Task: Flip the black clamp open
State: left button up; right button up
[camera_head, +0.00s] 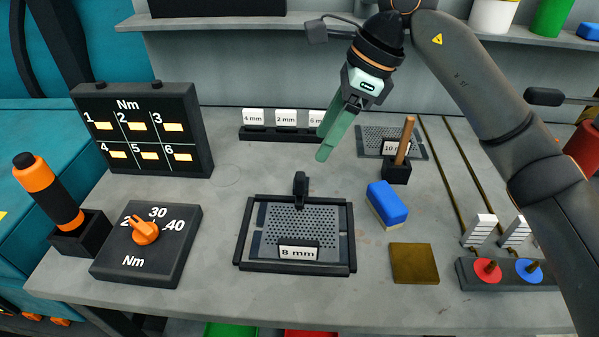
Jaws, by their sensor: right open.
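The black clamp (300,187) stands up at the back edge of the black tray frame (242,237). The frame holds a perforated grey plate (322,222) labelled 8 mm. My right gripper (324,143), with green fingers, comes in from the upper right. It is open and empty, apart from the clamp, above and a little to its right in the picture. The fingers point down and left. My left gripper is not in the view.
A blue sponge-like block (387,203) and a brown square (414,263) lie right of the frame. A dial box (145,245) and an Nm display (141,130) stand left. A 10 mm plate (375,138) lies behind. Bare bench lies between the dial box and the frame.

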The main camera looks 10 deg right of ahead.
aim_at(302, 174)
jog(key=x, duration=1)
jog(key=shift+s+a+f, duration=0.1)
jog(key=shift+a+f, duration=0.1)
jog(key=shift+f, duration=0.15)
grip_shut()
dwell(0.8)
